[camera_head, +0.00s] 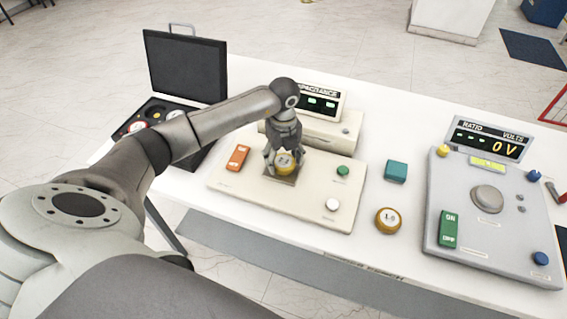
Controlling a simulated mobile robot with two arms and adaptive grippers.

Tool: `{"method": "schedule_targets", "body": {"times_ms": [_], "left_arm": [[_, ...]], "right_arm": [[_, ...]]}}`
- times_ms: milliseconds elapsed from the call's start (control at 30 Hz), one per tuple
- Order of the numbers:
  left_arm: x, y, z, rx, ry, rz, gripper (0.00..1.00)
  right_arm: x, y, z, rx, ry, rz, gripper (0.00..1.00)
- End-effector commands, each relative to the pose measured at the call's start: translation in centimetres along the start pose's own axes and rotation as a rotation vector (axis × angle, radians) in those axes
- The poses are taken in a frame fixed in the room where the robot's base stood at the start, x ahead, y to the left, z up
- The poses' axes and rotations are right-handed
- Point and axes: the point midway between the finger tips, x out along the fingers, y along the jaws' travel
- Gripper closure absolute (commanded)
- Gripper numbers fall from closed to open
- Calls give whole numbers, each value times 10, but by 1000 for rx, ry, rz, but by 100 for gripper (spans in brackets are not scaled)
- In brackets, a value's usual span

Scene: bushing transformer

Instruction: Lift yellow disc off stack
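A yellow disc (285,164) with a pale, marked top sits on a small grey plate (283,179) on the cream panel. My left gripper (284,161) points down over it, with fingers on either side of the disc. Whether the fingers press on it or stand slightly apart is too small to tell. The gripper hides part of the disc, and any stack beneath it cannot be made out. A second, ochre disc marked 1.0 (388,220) lies on the white table to the right. My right gripper is not in view.
A capacitance display (322,102) stands behind. A teal block (396,171) and a grey ratio meter (470,245) are right. An open black case (186,66) is left.

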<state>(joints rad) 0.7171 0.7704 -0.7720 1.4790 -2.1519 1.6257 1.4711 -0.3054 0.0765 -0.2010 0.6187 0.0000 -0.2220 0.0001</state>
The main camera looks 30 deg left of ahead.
Motion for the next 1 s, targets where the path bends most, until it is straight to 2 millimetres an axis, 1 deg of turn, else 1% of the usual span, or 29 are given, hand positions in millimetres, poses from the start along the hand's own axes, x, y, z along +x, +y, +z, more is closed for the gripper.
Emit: {"method": "schedule_targets", "body": {"times_ms": [33,200,233,500,667,767,833,867,967,1000], "left_arm": [[0,0,0,0,0,0,48],[0,0,0,0,0,0,70],[-1,0,0,-1,-1,-2,73],[-2,0,1,-1,-1,-2,73],[-9,-1,1,-1,-3,-4,73],[-19,-1,2,0,-4,-6,73],[-31,-1,1,1,-5,-7,73],[-37,3,-3,1,-4,-6,73],[-55,14,-16,4,-6,-6,73],[-64,18,-21,4,-5,-7,73]], "right_arm": [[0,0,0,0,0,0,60],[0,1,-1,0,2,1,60],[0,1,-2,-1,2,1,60],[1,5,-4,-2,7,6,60],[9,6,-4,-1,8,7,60],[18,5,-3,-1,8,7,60],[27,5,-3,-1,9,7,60],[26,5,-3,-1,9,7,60],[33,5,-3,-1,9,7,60],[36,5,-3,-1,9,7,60]]}}
